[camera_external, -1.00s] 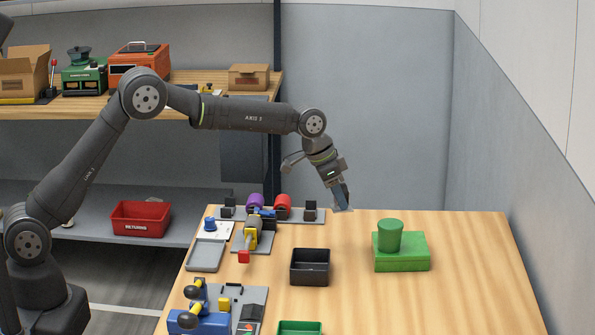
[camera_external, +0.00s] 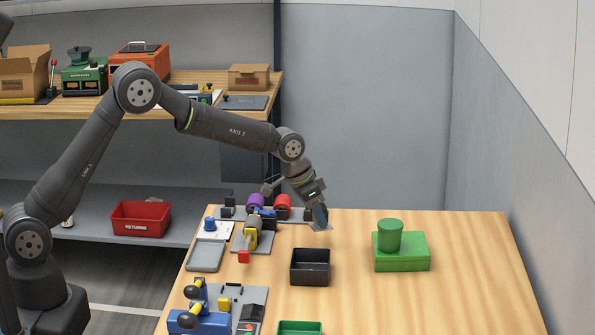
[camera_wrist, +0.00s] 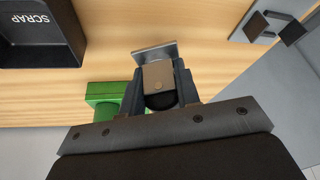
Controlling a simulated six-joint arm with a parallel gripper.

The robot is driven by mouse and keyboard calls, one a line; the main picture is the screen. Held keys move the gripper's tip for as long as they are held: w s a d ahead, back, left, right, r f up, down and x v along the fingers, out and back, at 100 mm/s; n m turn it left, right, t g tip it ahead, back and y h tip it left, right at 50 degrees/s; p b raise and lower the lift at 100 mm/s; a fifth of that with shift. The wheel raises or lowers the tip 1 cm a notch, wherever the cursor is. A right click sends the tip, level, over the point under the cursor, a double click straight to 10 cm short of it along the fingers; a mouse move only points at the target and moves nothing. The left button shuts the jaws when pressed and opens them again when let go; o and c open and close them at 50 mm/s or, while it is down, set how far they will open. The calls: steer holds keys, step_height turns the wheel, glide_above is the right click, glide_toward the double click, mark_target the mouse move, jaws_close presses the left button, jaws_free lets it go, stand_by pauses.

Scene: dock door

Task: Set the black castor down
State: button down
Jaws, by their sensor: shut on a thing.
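My gripper (camera_external: 317,208) is over the far part of the wooden table, right of the red roller and behind the black bin. In the wrist view my gripper (camera_wrist: 160,80) is shut on the black castor (camera_wrist: 159,99). The castor's dark wheel sits between the fingers, with a grey-brown fork and a pale metal plate on its far side. In the external view only the pale plate (camera_external: 323,225) shows at the fingertips. I cannot tell whether it touches the table.
The black bin (camera_external: 310,280), marked SCRAP in the wrist view (camera_wrist: 40,58), stands in front. A green cylinder (camera_external: 390,236) rests on a green block (camera_external: 415,258) at right. Rollers (camera_external: 283,200), a grey tray (camera_external: 206,256) and tools crowd the left. Bare table (camera_external: 450,300) lies front right.

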mark_target(317, 243)
steer(key=shift+w+f, duration=0.5)
steer(key=shift+w, duration=0.4)
steer(key=shift+w+f, duration=0.1)
steer(key=shift+f, duration=1.95)
steer(key=c, duration=1.1)
jaws_free()
steer(key=shift+f, duration=0.15)
steer(key=v, duration=1.2)
